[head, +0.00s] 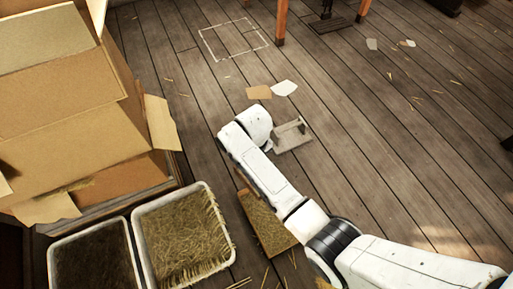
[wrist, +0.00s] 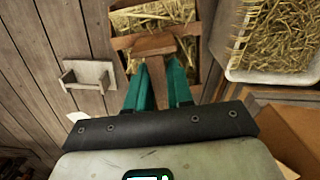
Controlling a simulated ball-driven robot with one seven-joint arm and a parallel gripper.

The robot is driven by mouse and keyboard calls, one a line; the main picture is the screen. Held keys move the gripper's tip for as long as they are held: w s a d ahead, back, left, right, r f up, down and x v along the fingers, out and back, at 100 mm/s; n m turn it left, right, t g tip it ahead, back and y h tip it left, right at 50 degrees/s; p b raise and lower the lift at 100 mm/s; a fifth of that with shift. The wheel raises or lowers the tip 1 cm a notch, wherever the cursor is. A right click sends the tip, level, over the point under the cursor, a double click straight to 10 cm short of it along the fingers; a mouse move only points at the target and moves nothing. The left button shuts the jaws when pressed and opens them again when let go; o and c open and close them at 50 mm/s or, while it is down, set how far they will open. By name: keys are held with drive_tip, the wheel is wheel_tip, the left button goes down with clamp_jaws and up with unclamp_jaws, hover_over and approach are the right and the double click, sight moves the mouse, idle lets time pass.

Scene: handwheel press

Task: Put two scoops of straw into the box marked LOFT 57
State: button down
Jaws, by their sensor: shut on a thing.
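My gripper (wrist: 160,70) is shut on the wooden handle of a scoop (wrist: 123,43), its teal fingers on either side of it. The scoop has straw in it. In the head view the scoop (head: 277,243) shows partly behind my arm, right of the straw bin, and my fingers are hidden. The white bin of straw (head: 137,228) stands at the lower left; it also shows in the wrist view (wrist: 232,74). Open cardboard boxes (head: 65,95) stand at the left, their flaps spread. I cannot read LOFT 57 on any of them.
A second white bin (head: 52,270) with dark contents stands left of the straw bin. A grey bracket-like stand (head: 292,136) lies on the floor beyond my arm. Brown and white cards (head: 259,92) lie near it. Wooden legs stand at the top; the right floor is mostly clear.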

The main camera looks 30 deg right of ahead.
drive_tip(key=s+f+n+b, duration=0.25)
drive_tip(key=f+b, duration=0.35)
drive_tip(key=f, duration=0.7)
drive_tip(key=s+d+f+t+y+b, duration=0.1)
drive_tip(key=s+d+f+t+y, duration=0.1)
drive_tip(key=s+t, duration=0.5)
drive_tip(key=shift+s+d+f+t+y+b, duration=0.3)
drive_tip(key=shift+s+d+y, duration=0.3)
drive_tip(key=shift+s, duration=0.3)
drive_tip(key=shift+m, duration=0.25)
